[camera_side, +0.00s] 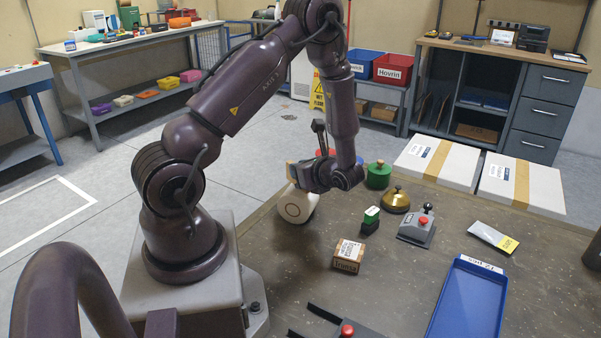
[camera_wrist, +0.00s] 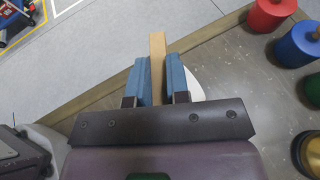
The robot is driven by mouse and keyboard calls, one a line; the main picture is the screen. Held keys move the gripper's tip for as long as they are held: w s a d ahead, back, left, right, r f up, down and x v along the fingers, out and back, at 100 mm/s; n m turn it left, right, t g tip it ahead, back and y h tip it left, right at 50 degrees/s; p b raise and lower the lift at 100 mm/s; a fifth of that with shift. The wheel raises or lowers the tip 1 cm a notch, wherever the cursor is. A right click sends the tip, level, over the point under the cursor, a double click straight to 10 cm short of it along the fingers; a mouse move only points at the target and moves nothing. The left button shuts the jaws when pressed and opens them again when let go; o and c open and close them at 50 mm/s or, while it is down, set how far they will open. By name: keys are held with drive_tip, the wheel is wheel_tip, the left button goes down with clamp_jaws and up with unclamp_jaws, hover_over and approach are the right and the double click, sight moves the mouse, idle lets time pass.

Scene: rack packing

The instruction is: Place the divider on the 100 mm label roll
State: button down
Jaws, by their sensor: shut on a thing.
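My gripper (camera_wrist: 159,82) is shut on a tan, flat-edged strip, the divider (camera_wrist: 157,58), between its blue pads in the wrist view. In the side view a small tan end (camera_side: 291,171) shows beside my gripper, at the table's far left edge. A white rounded roll with a dark ring on its face (camera_side: 297,204), seemingly the label roll, is just below my gripper. Only a white sliver (camera_wrist: 195,88) of it shows beside the right pad in the wrist view. The gripper hides its upper part, and I cannot tell whether the divider touches it.
A green knobbed cylinder (camera_side: 378,175), a brass weight (camera_side: 395,201) and a green-topped stamp (camera_side: 370,220) stand to the right. Red (camera_wrist: 268,13) and blue (camera_wrist: 299,44) cylinders are near the edge. A small carton (camera_side: 347,257) and blue tray (camera_side: 467,302) are nearer the camera.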

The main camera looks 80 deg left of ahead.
drive_tip(key=shift+f, duration=0.35)
drive_tip(key=c, duration=1.1)
unclamp_jaws()
drive_tip(key=shift+r, duration=0.1)
drive_tip(key=v, duration=1.2)
drive_tip(key=s+d+r+n+t+h, duration=0.4)
drive_tip(key=d+r+n+t+h, duration=0.1)
drive_tip(key=r, duration=0.4)
drive_tip(key=s+d+r+n+t+h, duration=0.4)
drive_tip(key=d+r+n+h, duration=0.3)
drive_tip(key=d+r, duration=0.3)
drive_tip(key=shift+s+d+n+t, duration=0.25)
drive_tip(key=shift+d+n+t, duration=0.05)
drive_tip(key=shift+n+t, duration=0.5)
